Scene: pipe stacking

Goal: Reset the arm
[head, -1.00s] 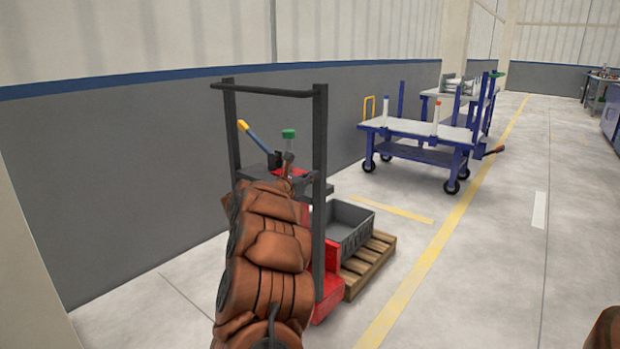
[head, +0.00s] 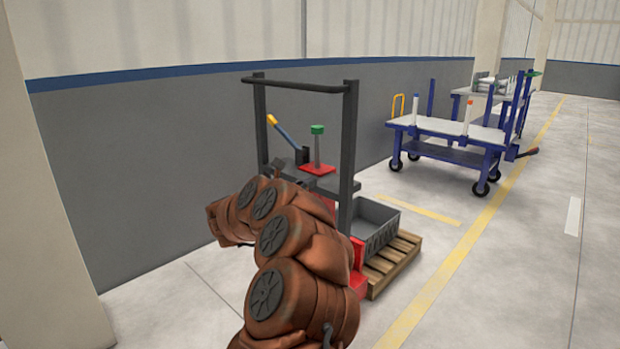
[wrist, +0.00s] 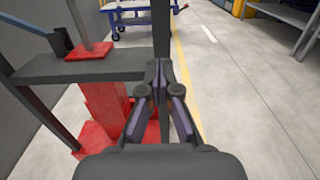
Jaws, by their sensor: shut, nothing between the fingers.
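My arm (head: 290,262), in brown covers, is bent in the lower middle of the head view, in front of the red and black pallet stacker (head: 348,140). My gripper is hidden behind or beyond the arm there. In the wrist view my gripper (wrist: 166,80) shows with its fingers together and nothing between them. It points past the stacker's black shelf (wrist: 80,66) and upright post, with floor beyond. I cannot tell from this view how far the fingers are from the post.
A green-topped post on a red base (head: 317,150) and a yellow-tipped lever (head: 283,133) stand on the stacker. A grey crate (head: 372,228) sits on a wooden pallet (head: 400,260). A blue cart (head: 450,140) stands further back.

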